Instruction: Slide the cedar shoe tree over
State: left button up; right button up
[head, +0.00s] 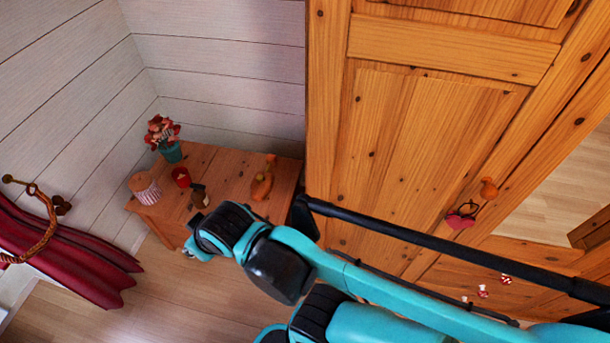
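An orange-brown wooden object with a knobbed end (263,180) lies on the right part of a low wooden table (228,165); it looks like the cedar shoe tree, but it is too small to be sure. My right arm reaches in from the lower right. Its wrist end, with the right gripper (192,248), is at the table's front edge, left of and nearer than the wooden object, and apart from it. The gripper's fingers are mostly hidden by the wrist, so their opening does not show. My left gripper is not in view.
A small brown-and-tan item (199,196), a red candle-like cup (181,177), a striped pot with a lid (145,188) and a potted red plant (165,140) stand on the table. A tall wooden wardrobe (420,150) rises close to its right.

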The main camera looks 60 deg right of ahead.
aim_at(258, 192)
jog(key=z, duration=1.6)
